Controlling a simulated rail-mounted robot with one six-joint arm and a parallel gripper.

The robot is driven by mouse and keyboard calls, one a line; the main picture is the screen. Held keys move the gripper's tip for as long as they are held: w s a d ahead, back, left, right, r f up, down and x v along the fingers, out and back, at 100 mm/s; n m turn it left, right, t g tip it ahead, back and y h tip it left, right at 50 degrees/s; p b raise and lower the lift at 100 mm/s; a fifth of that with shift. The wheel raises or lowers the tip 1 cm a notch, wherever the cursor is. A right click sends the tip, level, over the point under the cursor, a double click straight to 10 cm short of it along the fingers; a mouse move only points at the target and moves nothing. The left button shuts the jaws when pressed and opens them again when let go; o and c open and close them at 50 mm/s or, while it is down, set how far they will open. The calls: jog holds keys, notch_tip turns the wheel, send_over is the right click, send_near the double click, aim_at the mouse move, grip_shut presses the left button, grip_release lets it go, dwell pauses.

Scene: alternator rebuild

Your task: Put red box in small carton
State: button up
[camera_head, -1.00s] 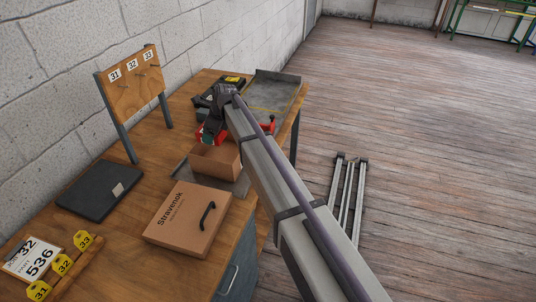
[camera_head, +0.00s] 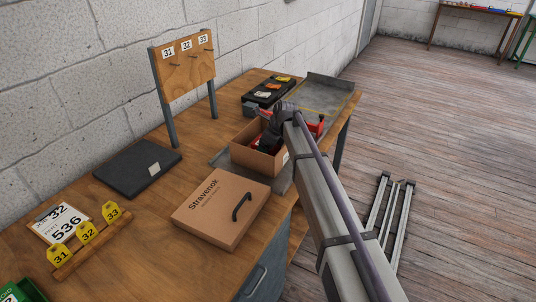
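The small carton (camera_head: 252,160) is an open brown cardboard box on the workbench, near the middle of the picture. My gripper (camera_head: 268,143) is dark and points down into its opening from above. A little red, probably the red box (camera_head: 257,144), shows inside the carton beside the fingers. Most of it is hidden by the gripper and the carton wall. The small size and the overlap hide whether the fingers are closed on it.
A closed brown Stravenok box (camera_head: 215,222) with a black handle lies in front of the carton. A grey tray (camera_head: 328,88) and a black case (camera_head: 270,90) lie behind. A red item (camera_head: 318,127) shows right of my arm. A dark flat pad (camera_head: 130,172) lies left.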

jog(key=shift+r+p, duration=0.1)
jog(key=shift+p, duration=0.2)
jog(key=shift+f+b, duration=0.3)
jog(key=o, duration=0.9)
jog(key=shift+r, duration=0.1)
jog(key=p+v, duration=1.1)
jog(key=v, duration=0.1)
jog(key=shift+r+p, duration=0.25)
jog(key=shift+p, duration=0.1)
